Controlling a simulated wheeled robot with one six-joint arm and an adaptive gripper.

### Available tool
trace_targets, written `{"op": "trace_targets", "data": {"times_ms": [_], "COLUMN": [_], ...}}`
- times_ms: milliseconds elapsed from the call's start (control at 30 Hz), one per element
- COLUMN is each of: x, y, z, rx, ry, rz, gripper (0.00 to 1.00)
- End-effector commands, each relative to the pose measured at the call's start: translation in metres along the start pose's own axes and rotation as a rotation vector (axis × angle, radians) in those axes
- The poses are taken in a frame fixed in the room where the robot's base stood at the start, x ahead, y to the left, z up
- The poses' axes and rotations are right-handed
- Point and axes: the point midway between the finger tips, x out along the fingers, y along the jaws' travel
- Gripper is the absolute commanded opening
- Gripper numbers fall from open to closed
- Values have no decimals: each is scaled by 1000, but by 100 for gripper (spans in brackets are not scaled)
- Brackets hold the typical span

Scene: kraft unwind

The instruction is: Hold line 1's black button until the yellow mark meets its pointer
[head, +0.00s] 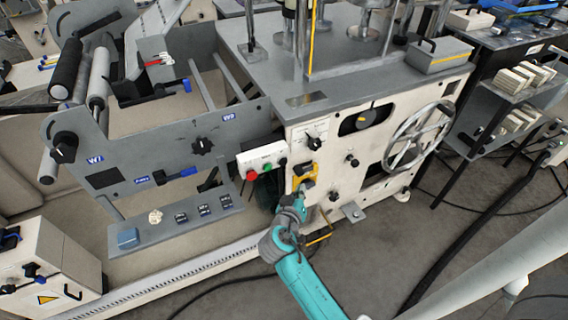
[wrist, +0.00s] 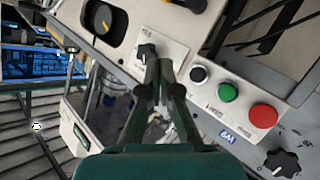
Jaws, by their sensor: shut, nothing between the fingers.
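A pale button box (head: 262,158) on the machine front carries a red, a green and a black button. The black button (head: 282,162) is at its right end; it also shows in the wrist view (wrist: 198,74), in a pale ring. My gripper (head: 303,188) is below and right of the box in the head view. In the wrist view my gripper (wrist: 160,66) is shut and empty, its tips left of the black button and apparently apart from it.
A black selector knob (head: 315,143) sits on the panel above my gripper and appears close to the fingertips in the wrist view (wrist: 147,52). A spoked handwheel (head: 418,138) stands out at the right. The floor (head: 385,240) in front is mostly open.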

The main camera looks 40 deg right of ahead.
Motion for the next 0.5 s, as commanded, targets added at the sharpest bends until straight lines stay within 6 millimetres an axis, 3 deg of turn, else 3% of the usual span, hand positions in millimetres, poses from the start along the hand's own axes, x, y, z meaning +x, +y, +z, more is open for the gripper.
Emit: {"op": "trace_targets", "data": {"times_ms": [267,500], "x": [2,18], "y": [-2,-13], "z": [-1,-13], "rx": [0,1], "ry": [0,0], "rz": [-2,-2], "gripper": [0,0]}}
